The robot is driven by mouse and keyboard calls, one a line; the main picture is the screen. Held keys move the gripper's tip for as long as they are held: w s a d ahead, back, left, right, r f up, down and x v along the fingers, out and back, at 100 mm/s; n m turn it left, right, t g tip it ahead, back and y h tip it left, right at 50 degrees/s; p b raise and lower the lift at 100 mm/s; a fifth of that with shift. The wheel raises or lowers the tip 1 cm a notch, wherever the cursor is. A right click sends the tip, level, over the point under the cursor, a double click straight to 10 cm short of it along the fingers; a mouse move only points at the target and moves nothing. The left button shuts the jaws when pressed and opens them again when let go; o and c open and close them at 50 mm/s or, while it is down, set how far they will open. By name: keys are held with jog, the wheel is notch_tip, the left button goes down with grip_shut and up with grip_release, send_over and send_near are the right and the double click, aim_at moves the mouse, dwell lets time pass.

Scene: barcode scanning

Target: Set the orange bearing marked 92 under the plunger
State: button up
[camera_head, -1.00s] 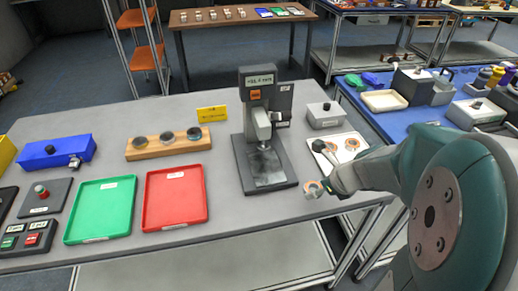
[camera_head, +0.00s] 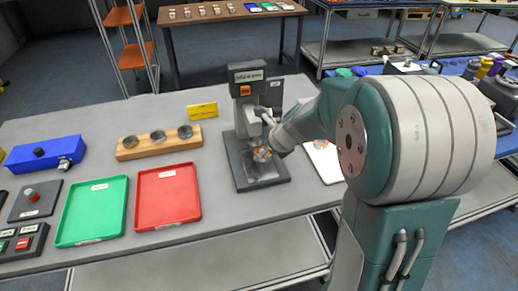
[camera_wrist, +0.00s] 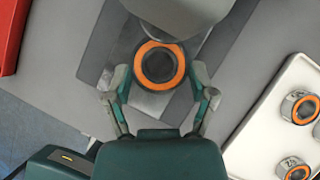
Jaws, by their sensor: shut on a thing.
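My gripper (camera_wrist: 160,75) is shut on an orange-ringed bearing (camera_wrist: 160,64), one finger on each side of it; no number is readable on it. In the head view my gripper (camera_head: 264,153) holds this bearing over the dark base plate of the press (camera_head: 262,184), below the plunger. The press (camera_head: 247,110) has a display and an orange button on top. In the wrist view a grey part of the press (camera_wrist: 180,12) covers the area just beyond the bearing. I cannot tell whether the bearing touches the plate.
Left of the press are a red tray (camera_head: 167,195), a green tray (camera_head: 92,210), a wooden holder (camera_head: 160,146) with dark round pieces and a blue box (camera_head: 45,153).

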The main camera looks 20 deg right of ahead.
aim_at(261, 150)
jog(key=shift+w+a, duration=0.4)
jog(key=shift+w, duration=0.25)
jog(key=shift+w+a, duration=0.35)
jog(key=shift+w, duration=0.25)
jog(key=shift+s+d+f, duration=0.1)
jog(key=shift+s+f, duration=0.05)
jog(key=shift+f, duration=0.15)
jog(key=shift+f, duration=0.65)
jog(key=o, duration=1.1)
jog(key=shift+o, duration=0.2)
jog(key=shift+r, duration=0.1)
